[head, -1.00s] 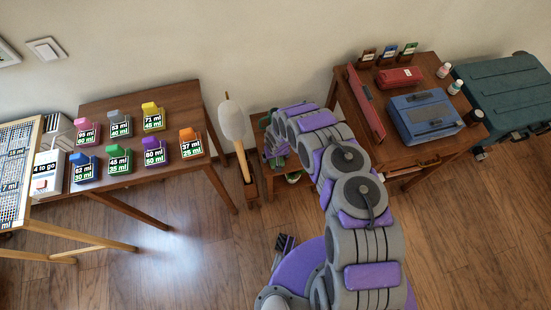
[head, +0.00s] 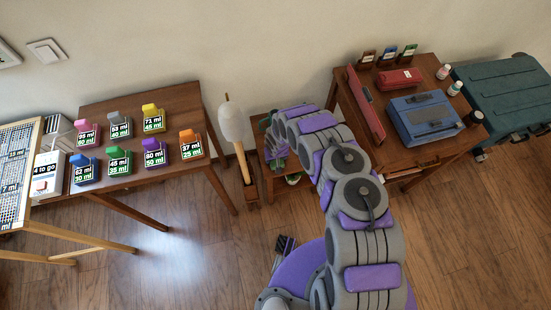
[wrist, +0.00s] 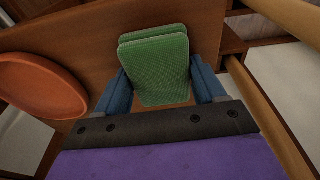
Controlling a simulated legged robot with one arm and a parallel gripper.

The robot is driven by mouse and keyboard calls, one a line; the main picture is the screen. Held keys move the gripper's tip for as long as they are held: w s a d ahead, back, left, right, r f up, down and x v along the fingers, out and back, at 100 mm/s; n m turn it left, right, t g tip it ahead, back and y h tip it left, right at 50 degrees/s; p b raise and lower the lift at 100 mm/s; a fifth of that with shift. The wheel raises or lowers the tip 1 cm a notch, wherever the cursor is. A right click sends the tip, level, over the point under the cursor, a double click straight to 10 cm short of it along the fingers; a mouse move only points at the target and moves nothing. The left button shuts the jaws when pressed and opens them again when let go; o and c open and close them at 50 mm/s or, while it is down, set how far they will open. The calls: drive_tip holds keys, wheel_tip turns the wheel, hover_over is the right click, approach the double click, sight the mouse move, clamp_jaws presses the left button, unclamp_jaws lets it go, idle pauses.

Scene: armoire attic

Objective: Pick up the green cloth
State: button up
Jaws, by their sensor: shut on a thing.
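The green cloth (wrist: 155,62) is a folded, textured pad in the wrist view. It sits between the two blue fingers of my gripper (wrist: 160,88), which is shut on it. Wooden surface shows behind and around the cloth. In the head view my gripper (head: 277,150) is at the small low stand between the two tables, mostly hidden behind my arm. I cannot clearly make out the cloth in the head view.
An orange round dish (wrist: 38,85) lies left of my gripper. The small wooden stand (head: 290,181) is flanked by a white padded stick (head: 233,122), a left table (head: 150,100) with coloured labelled blocks, and a right table (head: 345,92) with a blue case (head: 425,117). Floor in front is clear.

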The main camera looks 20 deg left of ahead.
drive_tip(key=shift+r+p, duration=0.3)
drive_tip(key=shift+r, duration=0.3)
wheel_tip(320, 180, up, 3)
drive_tip(key=shift+p, duration=0.5)
drive_tip(key=shift+s+d+f, duration=0.15)
drive_tip(key=shift+s+d, duration=0.2)
drive_tip(key=shift+s, duration=0.25)
drive_tip(key=shift+s+d+f, duration=0.1)
drive_tip(key=shift+s+d, duration=0.25)
drive_tip(key=shift+s, duration=0.2)
drive_tip(key=shift+s+d+f+b, duration=0.1)
drive_tip(key=shift+s+d+b, duration=0.15)
drive_tip(key=shift+b, duration=0.4)
drive_tip(key=shift+s+d+b, duration=0.25)
drive_tip(key=shift+s+b, duration=0.25)
drive_tip(key=shift+b, duration=0.05)
drive_tip(key=shift+s+d+b, duration=0.25)
drive_tip(key=shift+s+b, duration=0.2)
drive_tip(key=shift+b, duration=0.1)
drive_tip(key=s+d+r, duration=0.1)
drive_tip(key=s+d, duration=0.4)
drive_tip(key=s, duration=0.4)
drive_tip(key=shift+d+r, duration=0.25)
